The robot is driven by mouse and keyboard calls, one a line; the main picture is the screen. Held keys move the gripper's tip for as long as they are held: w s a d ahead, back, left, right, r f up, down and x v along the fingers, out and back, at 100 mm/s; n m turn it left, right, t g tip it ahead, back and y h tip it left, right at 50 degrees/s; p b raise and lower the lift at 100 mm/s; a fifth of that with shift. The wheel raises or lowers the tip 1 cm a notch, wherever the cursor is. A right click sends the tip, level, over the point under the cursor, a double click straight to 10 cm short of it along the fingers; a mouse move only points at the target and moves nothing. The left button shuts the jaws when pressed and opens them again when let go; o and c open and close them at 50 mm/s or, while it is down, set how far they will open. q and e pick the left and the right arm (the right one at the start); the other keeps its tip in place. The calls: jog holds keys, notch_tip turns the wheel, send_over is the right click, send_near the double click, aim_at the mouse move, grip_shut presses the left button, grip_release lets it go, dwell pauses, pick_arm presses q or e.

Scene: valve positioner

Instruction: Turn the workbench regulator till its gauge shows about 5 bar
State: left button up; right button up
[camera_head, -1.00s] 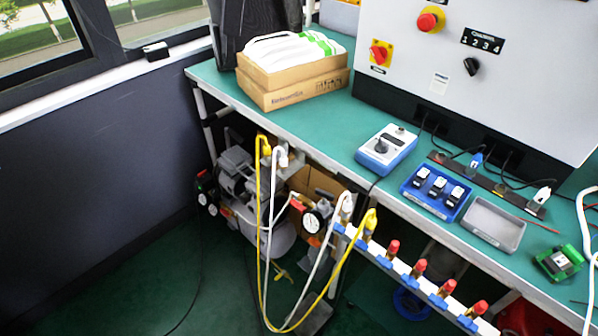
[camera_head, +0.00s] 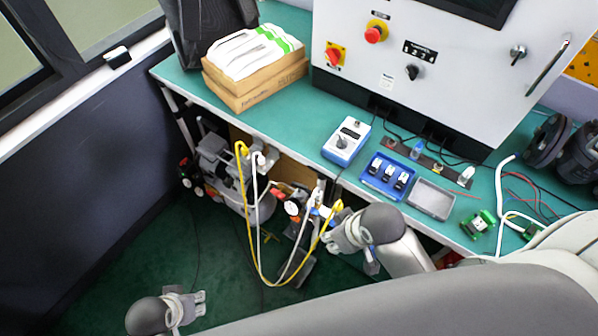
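The workbench regulator sits under the bench's front edge, with a red part (camera_head: 275,190) and a small round dark-rimmed gauge (camera_head: 292,208) with a pale face. The gauge is too small to read. My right gripper (camera_head: 330,240), on the arm from the right, is just right of and below the gauge, in front of the hoses. Its fingers are seen edge-on, so its opening and any contact are unclear. My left gripper (camera_head: 200,303) is low at the left over the floor, away from the regulator. Its two fingertips show apart, with nothing between them.
A yellow hose (camera_head: 244,195) and a white hose hang in loops beside the regulator. The compressor (camera_head: 212,160) stands behind them under the green bench (camera_head: 300,125). A blue box with a dial (camera_head: 346,142) and a blue tray (camera_head: 388,163) stand on top. My arm covers the lower right.

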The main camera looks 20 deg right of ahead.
jog(key=w+a+r+n+y, duration=0.1)
jog(key=w+a+r+n, duration=0.1)
jog(key=w+r, duration=0.15)
pick_arm(q)
jog(key=s+f+g, duration=0.1)
jog(key=s+f, duration=0.2)
jog(key=f, duration=0.5)
jog(key=s+f, duration=0.3)
jog(key=f, duration=0.6)
pick_arm(e)
jog(key=n+y, duration=0.1)
jog(key=n, duration=0.3)
send_near(300, 185)
pick_arm(q)
jog(key=s+a+f+g, duration=0.1)
jog(key=s+a+f, duration=0.2)
jog(key=s+f, duration=0.7)
jog(key=s+p, duration=0.1)
jog(key=s, duration=0.3)
jog(key=shift+a+f, duration=0.15)
jog(key=shift+f, duration=0.25)
pick_arm(e)
jog(key=shift+g, duration=0.4)
jog(key=x, duration=1)
jog(key=shift+w, duration=0.4)
jog(key=shift+c, duration=0.3)
grip_shut()
